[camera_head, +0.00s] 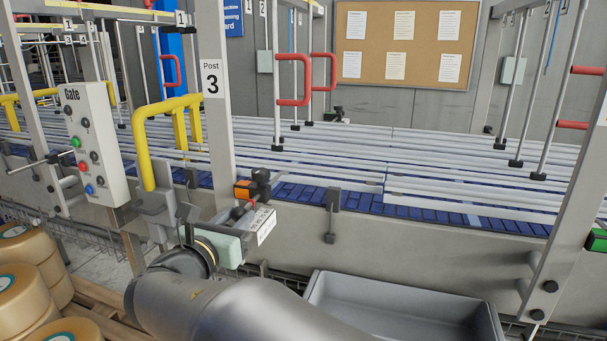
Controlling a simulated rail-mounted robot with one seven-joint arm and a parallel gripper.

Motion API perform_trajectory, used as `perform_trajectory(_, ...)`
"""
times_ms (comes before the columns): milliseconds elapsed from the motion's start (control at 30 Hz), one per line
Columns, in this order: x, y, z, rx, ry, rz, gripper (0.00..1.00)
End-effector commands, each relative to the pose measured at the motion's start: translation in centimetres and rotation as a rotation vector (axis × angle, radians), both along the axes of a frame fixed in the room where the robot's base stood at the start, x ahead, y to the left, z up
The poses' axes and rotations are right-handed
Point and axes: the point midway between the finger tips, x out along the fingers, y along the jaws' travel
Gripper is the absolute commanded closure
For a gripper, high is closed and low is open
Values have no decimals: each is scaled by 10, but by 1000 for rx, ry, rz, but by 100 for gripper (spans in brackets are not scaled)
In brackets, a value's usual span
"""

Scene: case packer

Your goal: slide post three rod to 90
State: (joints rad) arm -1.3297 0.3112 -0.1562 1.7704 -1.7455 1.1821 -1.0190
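The post marked "Post 3" (212,130) stands upright at centre left, beside the conveyor. Low on its right side is a black clamp with an orange part (246,190). Just below it is a small red tip, and a white printed plate (262,226) sits lower right. The post three rod cannot be made out clearly here. My gripper (222,238) is at this hardware, at the end of my grey arm. A pale green block is beside it. The fingertips are hard to separate from the dark fittings, so I cannot tell their opening or any contact.
A yellow bent rail (143,150) rises close left of the post. The "Gate" button box (94,140) stands farther left. The blue conveyor (310,195) with white rails runs behind.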

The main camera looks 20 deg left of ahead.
Motion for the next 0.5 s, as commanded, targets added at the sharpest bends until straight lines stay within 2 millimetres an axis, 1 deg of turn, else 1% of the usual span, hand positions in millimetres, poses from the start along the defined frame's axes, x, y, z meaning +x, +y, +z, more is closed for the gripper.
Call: perform_trajectory(500, -3, 0, 0, 0, 1, 1, 91)
